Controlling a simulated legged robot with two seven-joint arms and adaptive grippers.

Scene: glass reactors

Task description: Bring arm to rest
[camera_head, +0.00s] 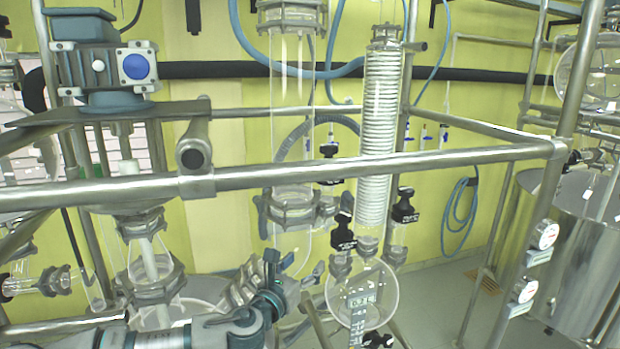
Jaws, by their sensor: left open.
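My left arm (165,337) comes in along the bottom edge from the left. It bends upward at a dark joint near the bottom centre. My left gripper (279,264) is at its end, open, with nothing seen between its fingers. It shows in front of the lower glass column and left of the round glass flask (362,293). Whether it touches any of the glassware or valves behind it cannot be told. My right gripper is not in view.
A steel rail (350,164) crosses the frame. Behind it stand a coil condenser (380,130) and a glass column (292,100). A motor (100,65) sits upper left. Pressure gauges (545,235) and a steel vessel (580,260) are at right. Grey floor (440,300) shows lower right.

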